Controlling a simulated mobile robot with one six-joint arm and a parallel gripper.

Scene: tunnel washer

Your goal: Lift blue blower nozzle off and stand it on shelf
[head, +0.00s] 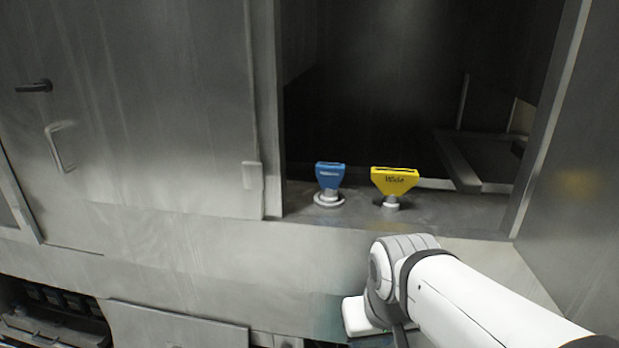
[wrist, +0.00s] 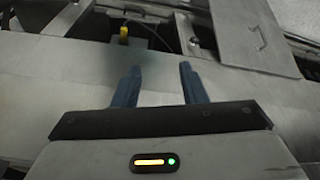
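The blue blower nozzle (head: 329,176) stands upright in the head view, on a pale round base on the metal ledge (head: 440,211) of the dark opening. A yellow nozzle (head: 394,181) marked "Wide" stands on a short pale stub to its right. My gripper shows in the wrist view (wrist: 160,67), with its two blue-grey fingers apart and nothing between them. It is away from both nozzles. The yellow nozzle also shows small in the wrist view (wrist: 124,34). I cannot make out the blue one there. My fingers do not show clearly in the head view.
A closed metal door (head: 150,110) with a handle stands left of the opening. A metal post (head: 267,110) edges the opening. A frame-like part (head: 490,165) lies inside at the right. The ledge right of the yellow nozzle looks bare. An open bay (head: 50,315) is at lower left.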

